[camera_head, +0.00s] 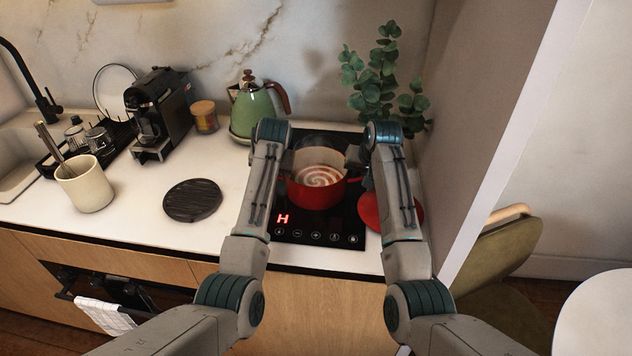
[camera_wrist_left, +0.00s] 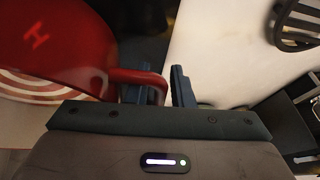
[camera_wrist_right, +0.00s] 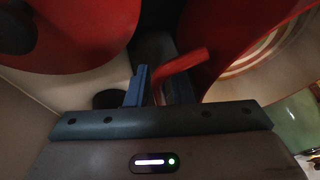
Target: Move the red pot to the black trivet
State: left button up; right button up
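The red pot (camera_head: 316,195) stands on the black cooktop (camera_head: 318,228), with a pale swirled liquid inside. The black trivet (camera_head: 193,201), round and ridged, lies bare on the counter left of the cooktop. In the left wrist view my left gripper (camera_wrist_left: 158,90) has its fingers either side of the pot's red handle (camera_wrist_left: 140,78), seemingly shut on it. In the right wrist view my right gripper (camera_wrist_right: 156,90) is likewise around the opposite handle (camera_wrist_right: 180,62), close against it. In the head view my forearms hide much of the left gripper and both handles.
A red lid (camera_head: 371,212) lies right of the pot, partly behind my right arm. A green kettle (camera_head: 254,108) and a plant (camera_head: 376,80) stand behind. A utensil cup (camera_head: 86,187) is left of the trivet. The counter between trivet and cooktop is clear. A lit H shows on the cooktop.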

pick_arm(q)
jog(key=shift+c, duration=0.2)
pick_arm(e)
jog(key=shift+c, duration=0.2)
pick_arm(q)
grip_shut()
pick_arm(e)
grip_shut()
pick_arm(q)
jog(key=shift+w+r, duration=0.1)
pick_arm(e)
jog(key=shift+r, duration=0.1)
dwell(0.5)
